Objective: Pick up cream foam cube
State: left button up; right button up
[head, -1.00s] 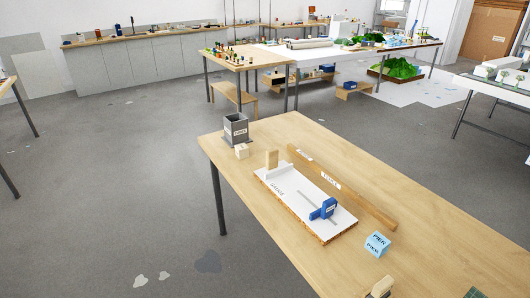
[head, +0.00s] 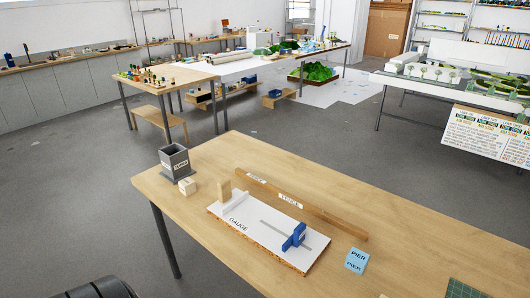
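A small cream cube (head: 187,186) sits on the near wooden table (head: 400,245), close to its left edge. It stands just in front of a dark grey open-topped box (head: 175,162) with a label. A tan upright block (head: 224,190) stands to its right, at the end of the white gauge board (head: 240,222). Neither gripper shows in the head view, so their state is hidden. A dark rounded part at the bottom left corner seems to be part of my own body.
The gauge board carries a blue clamp-like slider (head: 294,237). A long wooden fence strip (head: 300,203) lies behind it. Grey floor left of the table is clear.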

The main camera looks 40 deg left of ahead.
aim_at(187, 187)
jog(key=k+j+z, duration=0.15)
jog(key=j, duration=0.3)
jog(key=j+z, duration=0.1)
jog(key=j, duration=0.35)
jog(key=k+j+z, duration=0.15)
jog(key=j, duration=0.25)
jog(key=k+j+z, duration=0.15)
jog(key=j, duration=0.3)
jog(key=k+j+z, duration=0.15)
jog(key=j, duration=0.25)
jog(key=k+j+z, duration=0.1)
jog(key=j, duration=0.25)
jog(key=k+j+z, duration=0.15)
jog(key=k+j, duration=0.15)
